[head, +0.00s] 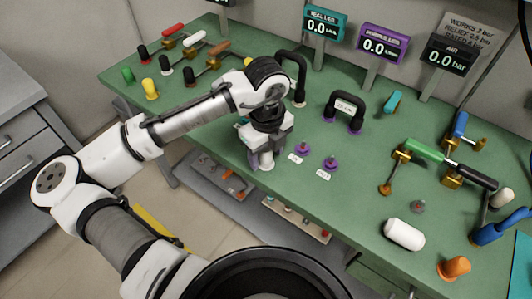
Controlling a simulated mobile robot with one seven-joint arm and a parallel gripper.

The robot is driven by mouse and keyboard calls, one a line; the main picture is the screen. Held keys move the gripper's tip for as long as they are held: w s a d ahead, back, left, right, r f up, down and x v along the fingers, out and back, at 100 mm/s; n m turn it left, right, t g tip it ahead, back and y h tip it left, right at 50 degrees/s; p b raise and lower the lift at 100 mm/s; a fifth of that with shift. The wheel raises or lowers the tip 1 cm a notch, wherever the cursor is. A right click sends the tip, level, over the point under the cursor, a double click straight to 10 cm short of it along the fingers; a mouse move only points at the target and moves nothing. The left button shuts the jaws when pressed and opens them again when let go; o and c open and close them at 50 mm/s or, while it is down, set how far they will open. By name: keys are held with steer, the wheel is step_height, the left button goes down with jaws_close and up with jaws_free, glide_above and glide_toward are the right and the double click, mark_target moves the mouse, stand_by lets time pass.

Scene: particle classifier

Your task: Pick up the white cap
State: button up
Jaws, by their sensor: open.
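A white rounded cylinder that looks like the white cap (404,234) lies on its side on the green bench top, near the front edge at the right. My gripper (262,163) points down over the bench's front edge, left of the middle. It is open and well to the left of the white cap, not touching it. Its fingers are small in view, and part of the bench behind it is hidden.
Purple fittings (303,149) stand close right of my gripper, with a black handle (344,110) behind them. A green-and-black valve assembly (450,163) lies behind the cap. An orange cap (455,268) and a smaller off-white piece (502,197) are nearby. Displays line the back.

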steer(key=c, duration=1.1)
steer(key=shift+o, duration=0.2)
steer(key=shift+r, duration=0.15)
step_height(320, 180, up, 20)
